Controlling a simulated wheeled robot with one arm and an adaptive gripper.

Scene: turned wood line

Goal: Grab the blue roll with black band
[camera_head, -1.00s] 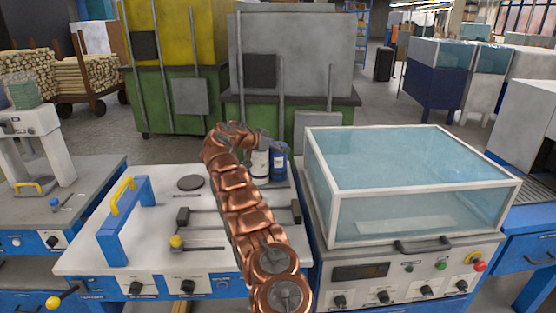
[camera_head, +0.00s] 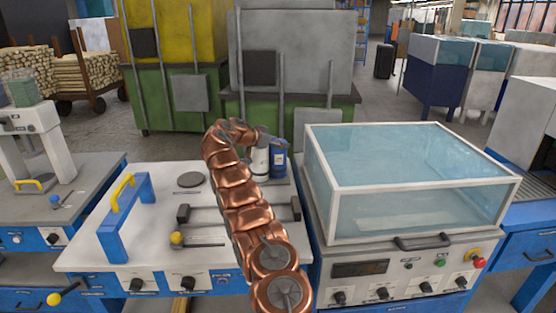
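The blue roll with a black band (camera_head: 279,161) stands upright near the back right of the white-topped bench. A white roll or canister (camera_head: 260,161) stands just left of it. My copper arm reaches over the bench from the front and bends at the back. My gripper (camera_head: 268,142) is at the far end of the arm, above or behind the white item and close to the blue roll. It is small and dark here. Its fingers cannot be made out, and I cannot tell whether it touches either item.
The bench top (camera_head: 90,247) also carries a blue frame with a yellow handle (camera_head: 122,195), a dark disc (camera_head: 190,180) and a clamp with dark jaws (camera_head: 183,213). A glass-covered machine (camera_head: 410,240) stands close on the right. Green and grey cabinets (camera_head: 295,60) stand behind.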

